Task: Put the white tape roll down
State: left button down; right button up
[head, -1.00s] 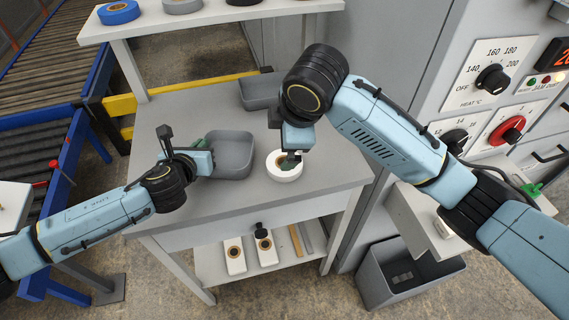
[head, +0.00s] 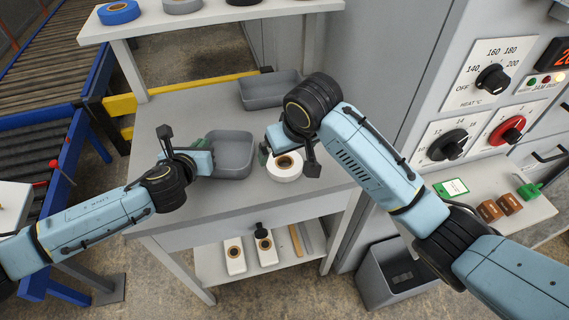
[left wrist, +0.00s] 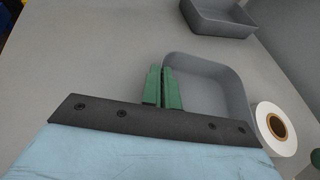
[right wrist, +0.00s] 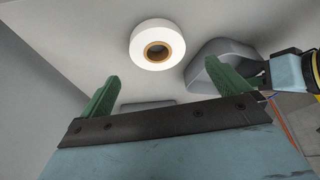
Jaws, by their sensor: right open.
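The white tape roll (head: 285,172) lies flat on the grey table, its brown core facing up, right of a grey bin (head: 249,165). In the right wrist view the roll (right wrist: 157,32) stands clear beyond my open, empty right gripper (right wrist: 170,92). In the head view my right gripper (head: 268,150) is beside the roll's far left side, partly hidden by its own wrist. My left gripper (left wrist: 163,88) is shut with nothing visible between its green fingers. It is at the left side of the grey bin, apart from the roll, which also shows in the left wrist view (left wrist: 276,129).
A second grey bin (head: 270,104) stands at the table's back. A raised shelf (head: 215,18) holds other tape rolls. A control cabinet (head: 420,100) stands to the right, above a ledge with a green-edged card (head: 452,187) and brown blocks (head: 490,211). The table's front is clear.

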jog(key=shift+x, duration=3.55)
jog(key=shift+d, duration=0.1)
jog(key=shift+c, duration=0.3)
jog(key=c, duration=1)
notch_tip(320, 180, up, 10)
send_over(296, 158)
jog(key=f, duration=0.5)
jog(key=shift+s+d+f, duration=0.1)
jog(key=shift+s, duration=0.2)
jog(key=shift+f, duration=2.25)
